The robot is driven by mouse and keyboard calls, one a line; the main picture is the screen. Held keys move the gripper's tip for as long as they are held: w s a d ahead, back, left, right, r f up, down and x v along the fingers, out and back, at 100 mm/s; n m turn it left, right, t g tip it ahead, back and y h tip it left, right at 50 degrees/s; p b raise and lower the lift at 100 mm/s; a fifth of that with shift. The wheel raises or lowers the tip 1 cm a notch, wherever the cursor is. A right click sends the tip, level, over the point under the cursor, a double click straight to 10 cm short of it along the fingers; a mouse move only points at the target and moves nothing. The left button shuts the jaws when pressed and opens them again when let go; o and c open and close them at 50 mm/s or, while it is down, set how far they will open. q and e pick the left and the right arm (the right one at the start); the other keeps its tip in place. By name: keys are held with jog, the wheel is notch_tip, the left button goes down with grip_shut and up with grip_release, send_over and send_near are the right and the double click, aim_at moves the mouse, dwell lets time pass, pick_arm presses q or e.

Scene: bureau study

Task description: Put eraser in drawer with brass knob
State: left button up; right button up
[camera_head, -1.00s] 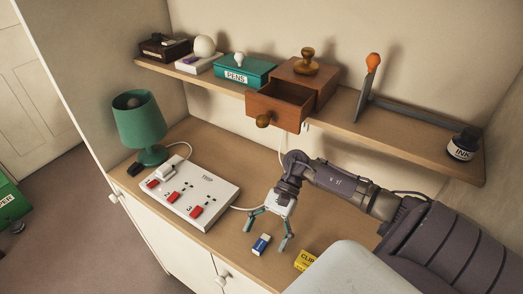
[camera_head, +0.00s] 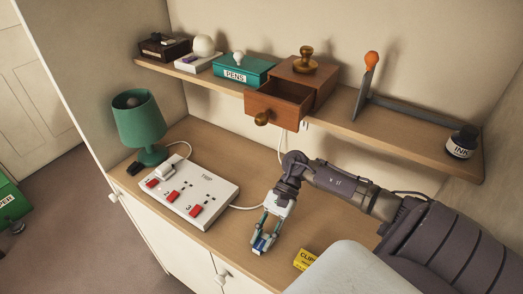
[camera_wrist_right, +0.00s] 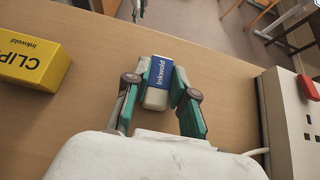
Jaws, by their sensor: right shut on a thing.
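The eraser, blue and white, shows in the right wrist view (camera_wrist_right: 158,82) between my right gripper's fingers. In the head view my right gripper (camera_head: 264,243) is shut on the eraser low at the desk top, and its fingers largely hide it. I cannot tell whether the eraser still touches the desk. The wooden drawer with the brass knob (camera_head: 262,117) is pulled open from a small brown box (camera_head: 322,79) on the shelf, above and behind my gripper. The drawer's visible inside looks empty.
A white power strip (camera_head: 188,190) with red switches lies left of my gripper, its cable running behind. A yellow clips box (camera_head: 305,259) is to the right. The shelf (camera_head: 400,123) holds a teal pens box (camera_head: 243,71) and an ink bottle (camera_head: 462,144). A green lamp (camera_head: 139,122) stands left.

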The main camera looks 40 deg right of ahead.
jog(key=shift+f, duration=0.1)
dwell(0.6)
jog(key=shift+w+a+r, duration=0.1)
jog(key=shift+w+r, duration=0.15)
jog(key=shift+r, duration=0.35)
jog(key=shift+s+r, duration=0.1)
jog(key=shift+r, duration=0.8)
